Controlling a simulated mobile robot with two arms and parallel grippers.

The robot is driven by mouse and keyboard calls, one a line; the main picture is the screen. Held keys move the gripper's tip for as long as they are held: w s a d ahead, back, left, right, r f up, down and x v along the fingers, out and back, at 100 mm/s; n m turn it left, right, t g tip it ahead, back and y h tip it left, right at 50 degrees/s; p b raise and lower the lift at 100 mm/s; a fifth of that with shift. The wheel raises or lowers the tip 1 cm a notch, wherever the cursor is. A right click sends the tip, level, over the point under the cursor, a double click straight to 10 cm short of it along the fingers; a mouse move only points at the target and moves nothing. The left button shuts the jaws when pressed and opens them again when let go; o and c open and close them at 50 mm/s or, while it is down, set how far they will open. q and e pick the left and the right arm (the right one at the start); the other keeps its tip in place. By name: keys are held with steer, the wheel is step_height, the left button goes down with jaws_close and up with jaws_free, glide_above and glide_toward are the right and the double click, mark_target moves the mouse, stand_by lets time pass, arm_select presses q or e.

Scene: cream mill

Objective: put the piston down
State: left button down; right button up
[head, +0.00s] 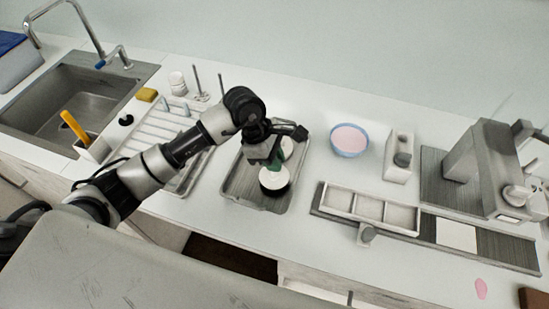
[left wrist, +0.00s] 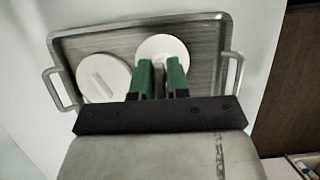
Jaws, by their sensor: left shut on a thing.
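My left gripper (head: 276,165) reaches over the grey metal tray (head: 238,182) on the counter. Its green fingers (left wrist: 163,78) are shut on the piston (head: 273,179), a white disc with a black lower part. In the left wrist view the piston's white disc (left wrist: 162,48) shows just beyond the fingertips, within the tray's outline (left wrist: 212,55). I cannot tell whether the piston touches the tray floor or hangs a little above it. A white round lid-like piece with a raised bar (left wrist: 103,77) lies in the tray beside it. My right gripper is not in view.
A blue-rimmed bowl with pink contents (head: 349,140) stands right of the tray. A white three-part tray (head: 370,208) sits further right, near a grey machine (head: 490,170). A drying rack (head: 170,135) and sink (head: 75,95) are left. Counter between tray and bowl is clear.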

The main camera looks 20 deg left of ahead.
arm_select(q)
steer(key=shift+f, duration=0.75)
steer(key=c, duration=1.5)
jaws_free()
steer(key=shift+f, duration=0.1)
steer(key=shift+c, duration=0.2)
steer(key=o, duration=0.4)
steer(key=shift+o, duration=0.2)
steer(key=shift+a+r, duration=0.1)
steer(key=shift+r, duration=0.1)
steer(key=b+v, duration=0.3)
steer(key=v, duration=0.9)
steer(key=shift+b, duration=0.35)
